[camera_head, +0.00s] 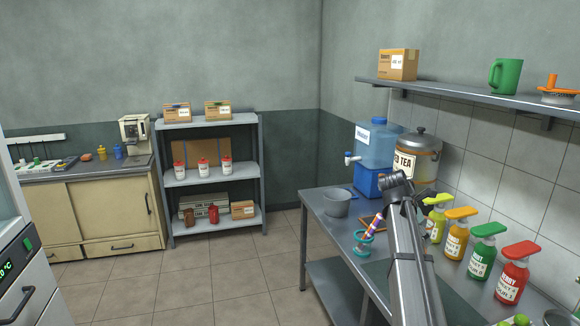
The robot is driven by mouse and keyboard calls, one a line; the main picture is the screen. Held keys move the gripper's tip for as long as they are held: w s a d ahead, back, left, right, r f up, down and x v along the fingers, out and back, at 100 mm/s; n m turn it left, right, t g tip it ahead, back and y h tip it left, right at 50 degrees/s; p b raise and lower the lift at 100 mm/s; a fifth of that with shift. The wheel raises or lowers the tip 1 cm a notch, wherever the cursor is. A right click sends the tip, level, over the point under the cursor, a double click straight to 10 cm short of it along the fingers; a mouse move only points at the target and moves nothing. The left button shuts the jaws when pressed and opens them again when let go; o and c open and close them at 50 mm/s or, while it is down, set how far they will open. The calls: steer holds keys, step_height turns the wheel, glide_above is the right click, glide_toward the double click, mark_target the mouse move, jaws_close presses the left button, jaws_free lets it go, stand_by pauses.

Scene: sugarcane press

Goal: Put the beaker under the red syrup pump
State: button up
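The red syrup pump bottle (513,272) stands on the metal counter at the right, with a red pump head and a white label. It is the nearest in a row of colored pump bottles. A grey, open-topped cup-like container (337,204) stands at the counter's far left; I cannot tell if it is the beaker. No clear glass beaker can be made out. My arm rises from the bottom, right of center, and covers part of the counter. My gripper's fingers are not visible.
Green (482,251), orange (457,234) and yellow (436,218) pump bottles line the wall. A blue water jug (376,145) and tea urn (418,158) stand behind. The wall shelf (450,94) overhangs the counter.

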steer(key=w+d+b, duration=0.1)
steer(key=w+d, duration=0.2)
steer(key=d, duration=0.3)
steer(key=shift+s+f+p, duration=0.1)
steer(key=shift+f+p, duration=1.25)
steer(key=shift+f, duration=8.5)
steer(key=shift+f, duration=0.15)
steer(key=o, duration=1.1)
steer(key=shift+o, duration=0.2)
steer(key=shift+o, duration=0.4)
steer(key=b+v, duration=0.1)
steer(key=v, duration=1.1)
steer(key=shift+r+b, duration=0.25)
steer(key=shift+b, duration=0.15)
